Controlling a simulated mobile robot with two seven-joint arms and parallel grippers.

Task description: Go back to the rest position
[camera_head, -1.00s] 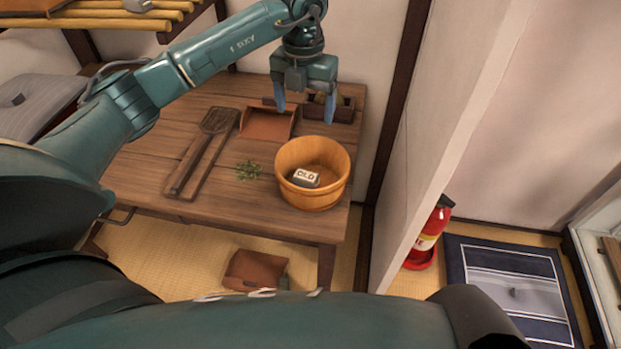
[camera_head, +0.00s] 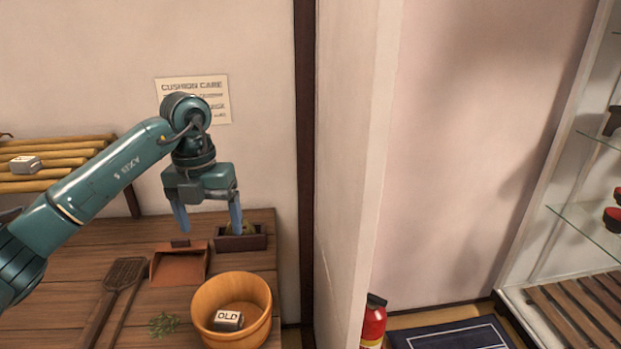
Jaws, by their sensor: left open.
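My left gripper (camera_head: 209,216) is open and empty, with two blue fingers pointing down. It hangs in front of the back of the wooden table (camera_head: 60,286), and in the picture it lies above the brown dustpan (camera_head: 180,267) and the dark planter box (camera_head: 240,242). A wooden tub (camera_head: 208,300) stands on the table's right part. A block marked OLD (camera_head: 229,320) lies inside the tub. My right gripper is out of view.
A green sprig (camera_head: 163,324) and a slotted wooden tool (camera_head: 125,272) lie left of the tub. A bamboo rack (camera_head: 70,158) holds a small grey block (camera_head: 25,164). A wall panel (camera_head: 345,180), fire extinguisher (camera_head: 374,318) and glass shelves (camera_head: 585,226) stand to the right.

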